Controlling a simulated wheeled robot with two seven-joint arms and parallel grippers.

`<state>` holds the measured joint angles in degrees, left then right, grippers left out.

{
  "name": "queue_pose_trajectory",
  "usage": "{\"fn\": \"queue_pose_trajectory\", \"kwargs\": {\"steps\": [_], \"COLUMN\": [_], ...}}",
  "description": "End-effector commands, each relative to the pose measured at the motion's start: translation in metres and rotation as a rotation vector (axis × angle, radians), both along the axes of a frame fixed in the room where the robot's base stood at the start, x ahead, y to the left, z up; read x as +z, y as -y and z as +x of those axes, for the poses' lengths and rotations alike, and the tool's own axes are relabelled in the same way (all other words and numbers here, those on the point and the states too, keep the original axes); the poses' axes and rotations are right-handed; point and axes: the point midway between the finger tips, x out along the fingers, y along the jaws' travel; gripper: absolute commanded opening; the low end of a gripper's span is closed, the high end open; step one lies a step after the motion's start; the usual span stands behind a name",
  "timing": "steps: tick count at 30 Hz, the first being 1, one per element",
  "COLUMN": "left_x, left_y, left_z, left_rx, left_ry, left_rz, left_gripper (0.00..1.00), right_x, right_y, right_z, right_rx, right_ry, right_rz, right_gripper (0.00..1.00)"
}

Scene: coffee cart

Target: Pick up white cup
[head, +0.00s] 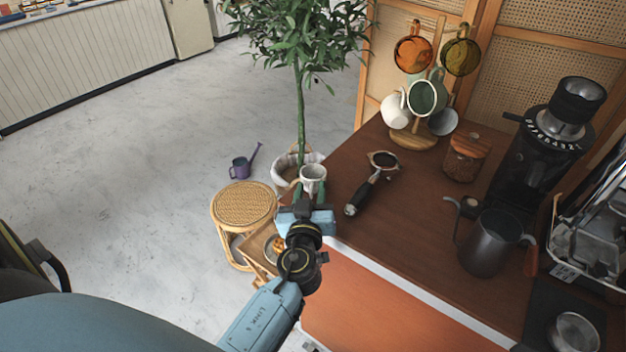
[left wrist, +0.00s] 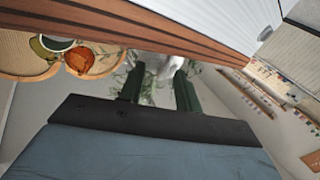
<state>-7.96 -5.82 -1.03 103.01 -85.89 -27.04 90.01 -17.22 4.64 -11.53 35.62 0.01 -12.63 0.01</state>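The white cup (head: 313,175) is at the tips of my left gripper (head: 310,193), upright, with its open mouth showing from above. It appears off the left edge of the wooden counter, in the air. The green fingers sit on either side of its lower part and appear shut on it. In the left wrist view, the white cup (left wrist: 171,66) shows between and past the fingertips (left wrist: 160,82), partly hidden by them. A second white cup (head: 395,111) hangs on the mug stand (head: 413,137). My right gripper is not in view.
The brown counter (head: 410,215) holds a portafilter (head: 372,182), a glass jar (head: 466,160), a dark kettle (head: 488,243) and a black grinder (head: 545,135). A potted plant (head: 300,110) and a rattan stool (head: 243,204) stand to the left. Open floor lies beyond them.

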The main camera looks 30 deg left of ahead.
Motion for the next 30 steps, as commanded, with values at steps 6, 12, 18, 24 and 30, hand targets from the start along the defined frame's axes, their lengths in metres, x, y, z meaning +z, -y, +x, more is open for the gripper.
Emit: {"fn": "queue_pose_trajectory", "kwargs": {"steps": [6,12,18,24,30], "left_x": [-0.001,0.0,-0.001,0.0,0.022], "left_y": [0.0,0.0,0.0,0.0,0.0], "left_z": [0.0,0.0,0.0,0.0,0.0], "left_rx": [0.0,0.0,0.0,-0.001,0.0], "left_ry": [0.0,0.0,-0.001,0.0,0.003], "left_rz": [0.0,0.0,0.0,-0.001,-0.003], "left_gripper": [0.28,0.02,0.0,0.0,0.0], "right_x": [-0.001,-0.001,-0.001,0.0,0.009], "right_y": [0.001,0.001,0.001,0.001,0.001], "right_z": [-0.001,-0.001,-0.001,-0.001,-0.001], "right_rx": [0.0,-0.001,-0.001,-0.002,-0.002], "right_ry": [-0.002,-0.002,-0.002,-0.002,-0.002], "right_rz": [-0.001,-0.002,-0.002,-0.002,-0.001], "right_gripper": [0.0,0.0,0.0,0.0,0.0]}}
